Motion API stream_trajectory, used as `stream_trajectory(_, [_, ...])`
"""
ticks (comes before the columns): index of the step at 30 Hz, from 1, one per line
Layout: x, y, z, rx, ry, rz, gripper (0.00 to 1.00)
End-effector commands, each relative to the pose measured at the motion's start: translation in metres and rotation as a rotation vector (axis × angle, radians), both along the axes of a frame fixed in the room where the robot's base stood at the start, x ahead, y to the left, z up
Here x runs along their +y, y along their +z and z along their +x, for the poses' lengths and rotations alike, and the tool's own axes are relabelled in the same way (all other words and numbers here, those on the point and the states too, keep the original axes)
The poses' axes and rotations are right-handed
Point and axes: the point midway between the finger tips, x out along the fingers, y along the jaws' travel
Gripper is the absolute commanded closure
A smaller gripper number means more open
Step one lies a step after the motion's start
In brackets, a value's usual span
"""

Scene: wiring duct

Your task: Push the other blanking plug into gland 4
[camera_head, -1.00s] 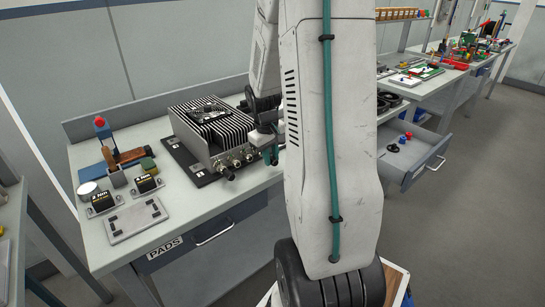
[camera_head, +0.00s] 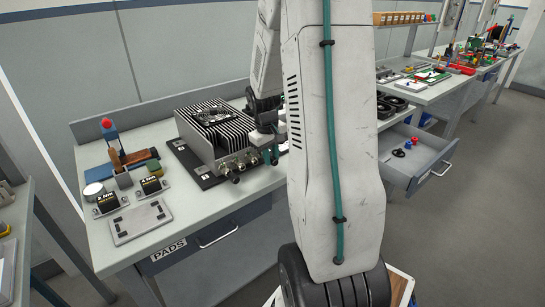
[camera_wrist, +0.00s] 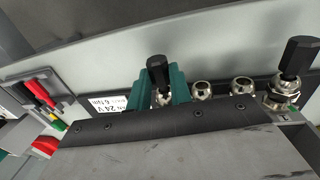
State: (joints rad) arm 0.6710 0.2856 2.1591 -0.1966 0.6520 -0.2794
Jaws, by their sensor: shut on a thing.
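My gripper (camera_wrist: 164,84) has teal fingers on either side of a black blanking plug (camera_wrist: 158,68) and is shut on it. The plug is at the left end of a row of metal glands on the finned unit (camera_head: 215,140). A gland (camera_wrist: 163,99) shows between the fingers, at the plug's lower end; how deep the plug sits is hidden. Two bare glands (camera_wrist: 201,90) (camera_wrist: 242,87) are to the right. Another black plug (camera_wrist: 297,55) stands in the gland at the right end. In the head view my gripper (camera_head: 270,156) is at the unit's right front, partly behind my arm.
A pad plate (camera_head: 141,222) and two small black-topped blocks (camera_head: 110,202) lie on the bench's left. In the wrist view, red and black connectors (camera_wrist: 38,92) are at the left.

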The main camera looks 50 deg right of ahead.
Motion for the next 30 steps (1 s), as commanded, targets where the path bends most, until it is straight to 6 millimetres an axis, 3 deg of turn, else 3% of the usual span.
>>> stream_trajectory(2, [-0.001,0.000,0.002,-0.002,0.000,0.000,1.00])
stream_trajectory(3, [-0.001,0.000,0.003,-0.002,0.000,0.000,0.77])
stream_trajectory(6, [-0.001,0.000,0.002,-0.002,0.000,0.000,0.54])
stream_trajectory(17, [0.000,0.008,0.003,-0.003,0.000,-0.002,0.54])
stream_trajectory(30, [0.008,0.072,0.005,-0.003,0.001,-0.003,0.54])
